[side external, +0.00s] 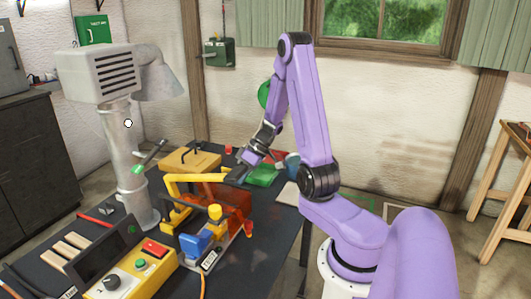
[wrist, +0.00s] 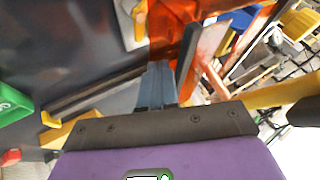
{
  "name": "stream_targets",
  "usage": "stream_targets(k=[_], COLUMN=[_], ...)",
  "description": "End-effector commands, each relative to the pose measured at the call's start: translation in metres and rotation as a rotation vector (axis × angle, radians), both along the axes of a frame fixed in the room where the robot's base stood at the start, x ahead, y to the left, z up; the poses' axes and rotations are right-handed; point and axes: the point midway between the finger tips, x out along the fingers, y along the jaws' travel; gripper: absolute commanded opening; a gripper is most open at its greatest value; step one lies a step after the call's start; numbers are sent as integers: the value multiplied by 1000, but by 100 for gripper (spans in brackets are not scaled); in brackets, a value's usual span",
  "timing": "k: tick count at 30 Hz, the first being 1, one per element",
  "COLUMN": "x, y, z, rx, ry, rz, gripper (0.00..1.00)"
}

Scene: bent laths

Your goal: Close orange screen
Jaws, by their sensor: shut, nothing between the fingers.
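The orange screen (side external: 238,203) is a see-through orange panel beside a yellow-framed machine (side external: 190,180) on the dark bench. It stands roughly upright at the machine's right side in the side view. In the wrist view the screen (wrist: 172,32) lies just beyond my fingertips. My gripper (side external: 239,174) is shut and empty, pointing down at the screen's upper back edge. In the wrist view my gripper (wrist: 158,68) shows both fingers together, close to the orange panel. I cannot tell whether they touch it.
A blue part (side external: 196,245) and a yellow knob (side external: 215,212) sit at the machine's front. A control box (side external: 130,280) stands at front left. A grey column (side external: 125,160) rises behind it. A green block (side external: 263,175) and a yellow box (side external: 190,161) lie further back.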

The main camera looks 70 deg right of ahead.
Motion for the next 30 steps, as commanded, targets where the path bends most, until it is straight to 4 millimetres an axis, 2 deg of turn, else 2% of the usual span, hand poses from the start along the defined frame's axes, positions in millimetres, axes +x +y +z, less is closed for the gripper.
stream_targets(k=[6,17,20,26,30], x=[0,0,0,0,-11], y=[7,9,1,-36,-52], z=[0,-1,0,0,24], rx=[2,9,8,-1,-10], ry=[2,4,3,-2,-4], rz=[2,10,8,-7,-7], gripper=[0,0,0,0,0])
